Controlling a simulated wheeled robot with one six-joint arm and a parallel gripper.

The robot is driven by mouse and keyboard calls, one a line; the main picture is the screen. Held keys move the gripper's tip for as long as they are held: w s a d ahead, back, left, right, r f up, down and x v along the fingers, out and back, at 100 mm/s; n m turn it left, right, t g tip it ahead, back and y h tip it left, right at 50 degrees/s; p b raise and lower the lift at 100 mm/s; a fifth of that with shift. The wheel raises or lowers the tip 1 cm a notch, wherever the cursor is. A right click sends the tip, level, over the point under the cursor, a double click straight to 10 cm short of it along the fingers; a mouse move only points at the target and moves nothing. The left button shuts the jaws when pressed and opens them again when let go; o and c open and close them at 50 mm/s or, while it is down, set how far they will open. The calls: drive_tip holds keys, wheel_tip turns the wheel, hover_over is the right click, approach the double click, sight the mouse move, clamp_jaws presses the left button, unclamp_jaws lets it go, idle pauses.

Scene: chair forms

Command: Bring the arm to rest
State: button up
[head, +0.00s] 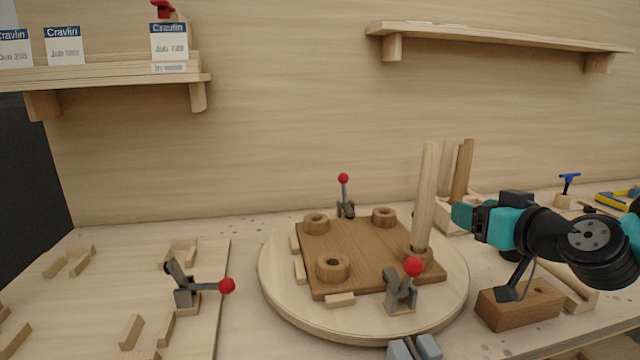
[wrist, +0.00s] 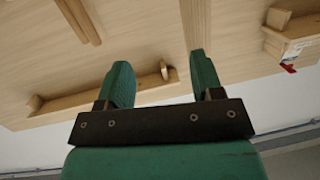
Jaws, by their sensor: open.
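My gripper (head: 462,215) is teal and black and sits at the right in the head view, raised above the bench and just right of an upright wooden leg (head: 426,190). In the wrist view the two teal fingers (wrist: 161,85) stand apart with nothing between them. The leg stands in a round collar at the right corner of a brown seat board (head: 365,252). The gripper appears apart from the leg, though their depth is hard to judge.
The board lies on a round turntable (head: 275,298), with red-knobbed clamps (head: 400,290) (head: 345,195) at its edges. Another clamp (head: 185,285) stands on the left panel. A wooden block (head: 520,305) sits below my arm. Upright legs (head: 462,172) stand behind. Shelves (head: 500,36) hang on the wall.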

drive_tip(key=s+a+n+g+y+p, duration=0.2)
drive_tip(key=s+a+n+g+y, duration=0.15)
drive_tip(key=s+a+g, duration=0.6)
drive_tip(key=s+a+r+g+h+p, duration=0.1)
drive_tip(key=s+g+h, duration=0.3)
drive_tip(key=s, duration=1.2)
drive_tip(key=shift+s+a+r+n+g+p, duration=0.2)
drive_tip(key=shift+s+n+g+p, duration=0.15)
drive_tip(key=shift+g+p, duration=0.5)
